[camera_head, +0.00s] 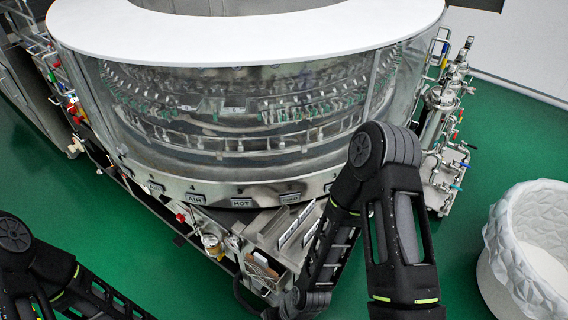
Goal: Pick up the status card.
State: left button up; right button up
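I cannot pick out the status card for certain. A small brown and white card-like piece (262,264) sits in a holder at the front corner of the washer's base, but its print is too small to read. My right arm bends at the elbow, and its forearm runs down just right of that corner to the bottom edge. My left arm is at the lower left, with its forearm running toward the bottom edge. Neither gripper's fingers show in the picture.
The rotary washer (240,190) with glass walls and a white top fills the upper middle. A gauge (211,243) is on its front edge. Pipes and valves (440,130) stand at the right. A white textured bin (510,250) stands on the green floor (100,235).

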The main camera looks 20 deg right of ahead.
aim_at(311, 206)
jog(key=z, duration=1.2)
jog(key=i+j, duration=0.15)
jog(key=j, duration=0.15)
jog(key=i+j, duration=0.15)
jog(key=j, duration=0.2)
jog(key=i+j+z, duration=0.1)
jog(key=j, duration=0.2)
jog(key=z, duration=1.5)
